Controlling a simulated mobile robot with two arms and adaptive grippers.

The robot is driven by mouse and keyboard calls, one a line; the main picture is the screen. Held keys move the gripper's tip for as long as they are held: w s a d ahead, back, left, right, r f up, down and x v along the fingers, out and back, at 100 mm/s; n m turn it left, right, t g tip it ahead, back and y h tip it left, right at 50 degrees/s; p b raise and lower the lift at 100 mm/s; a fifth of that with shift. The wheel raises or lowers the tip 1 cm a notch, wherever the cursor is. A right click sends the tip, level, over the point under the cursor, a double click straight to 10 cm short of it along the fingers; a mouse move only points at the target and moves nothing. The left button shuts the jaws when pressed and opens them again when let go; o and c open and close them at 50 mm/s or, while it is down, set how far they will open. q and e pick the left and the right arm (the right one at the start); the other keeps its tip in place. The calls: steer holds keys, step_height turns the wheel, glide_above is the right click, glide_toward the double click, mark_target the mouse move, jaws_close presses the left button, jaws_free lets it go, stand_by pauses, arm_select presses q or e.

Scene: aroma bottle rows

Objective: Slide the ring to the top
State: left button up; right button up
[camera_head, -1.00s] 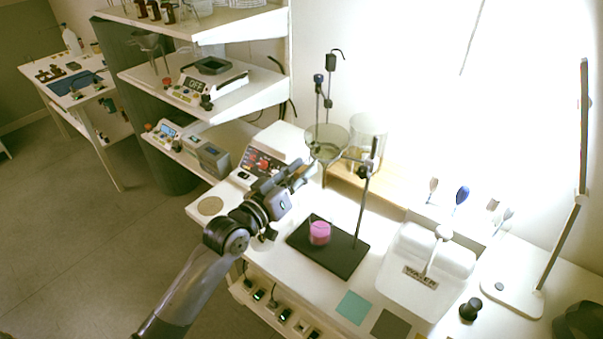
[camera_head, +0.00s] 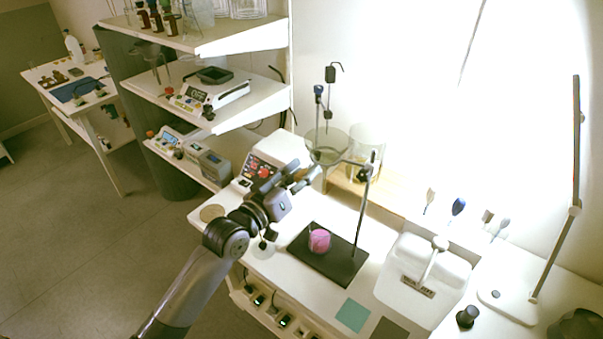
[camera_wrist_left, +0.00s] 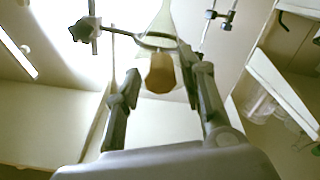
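A ring (camera_head: 345,161) is clamped to the upright rod of a stand (camera_head: 361,221) and carries a glass funnel (camera_head: 327,147). The stand's black base (camera_head: 306,259) lies on the bench with a pink round object (camera_head: 319,240) on it. My left gripper (camera_head: 308,179) is just below and left of the funnel. In the left wrist view the gripper (camera_wrist_left: 160,88) is open, its fingers on either side of a brown piece (camera_wrist_left: 160,74) below the ring (camera_wrist_left: 158,41). The ring's clamp (camera_wrist_left: 84,30) shows at upper left. I cannot tell if a finger touches. My right gripper is not in view.
A device with red knobs (camera_head: 262,171) stands behind my left gripper. A glass vessel (camera_head: 366,145) is behind the rod. A white box (camera_head: 424,275) stands right of the base, and a shelf unit (camera_head: 236,113) rises at the left. Space above the ring is partly shared with another thin rod (camera_head: 318,100).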

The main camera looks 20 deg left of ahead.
arm_select(q)
steer(key=shift+o, duration=0.2)
steer(key=shift+f, duration=0.2)
steer(key=shift+s, duration=0.2)
steer(key=v, duration=1.1)
steer(key=shift+s+a+r, duration=0.2)
steer(key=shift+s, duration=0.1)
steer(key=shift+f, duration=0.15)
